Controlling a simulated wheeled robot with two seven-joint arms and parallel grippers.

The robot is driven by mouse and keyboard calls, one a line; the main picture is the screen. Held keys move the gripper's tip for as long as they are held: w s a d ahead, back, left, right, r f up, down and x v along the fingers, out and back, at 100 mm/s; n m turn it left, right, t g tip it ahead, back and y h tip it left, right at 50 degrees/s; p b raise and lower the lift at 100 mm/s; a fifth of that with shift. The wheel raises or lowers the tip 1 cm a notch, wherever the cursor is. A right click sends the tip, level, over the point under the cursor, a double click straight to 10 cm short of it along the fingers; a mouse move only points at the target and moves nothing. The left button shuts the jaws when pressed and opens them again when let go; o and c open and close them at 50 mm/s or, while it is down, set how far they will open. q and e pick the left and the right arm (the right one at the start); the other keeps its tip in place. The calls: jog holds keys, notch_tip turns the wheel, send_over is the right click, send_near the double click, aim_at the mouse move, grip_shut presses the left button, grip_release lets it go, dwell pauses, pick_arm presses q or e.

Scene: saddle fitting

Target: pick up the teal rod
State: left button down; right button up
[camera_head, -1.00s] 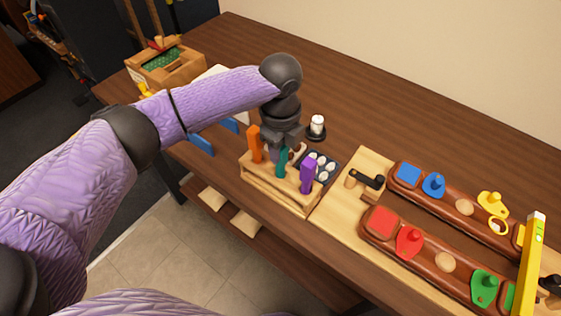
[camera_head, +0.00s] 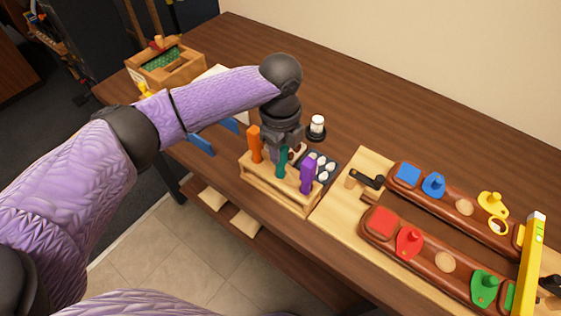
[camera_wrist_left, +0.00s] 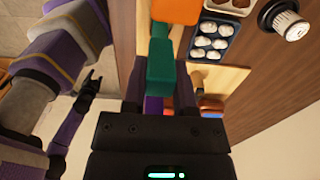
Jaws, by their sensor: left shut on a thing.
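The teal rod (camera_head: 281,161) stands upright in the wooden rack (camera_head: 257,187), between the orange tool (camera_head: 254,145) and the purple tool (camera_head: 307,174). My left gripper (camera_head: 283,150) comes down from above behind the rod and is shut on it near its top. In the left wrist view the teal rod (camera_wrist_left: 160,75) lies between the two fingers (camera_wrist_left: 159,92). The orange tool (camera_wrist_left: 176,10) is beyond it, and part of the purple one shows near the gripper. The rod's lower end is hidden in the rack.
A dark tray of white egg-like pieces (camera_head: 324,164) sits behind the rack. A white-capped jar (camera_head: 317,126) stands further back. To the right are wooden boards with coloured pieces (camera_head: 410,238) and a yellow level (camera_head: 532,260).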

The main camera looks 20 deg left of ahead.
dwell(0.3)
pick_arm(q)
notch_tip(320, 180, up, 10)
jog(key=shift+r+p, duration=0.1)
jog(key=shift+p, duration=1.05)
jog(key=c, duration=1)
grip_release()
jog(key=shift+c, duration=0.2)
grip_shut()
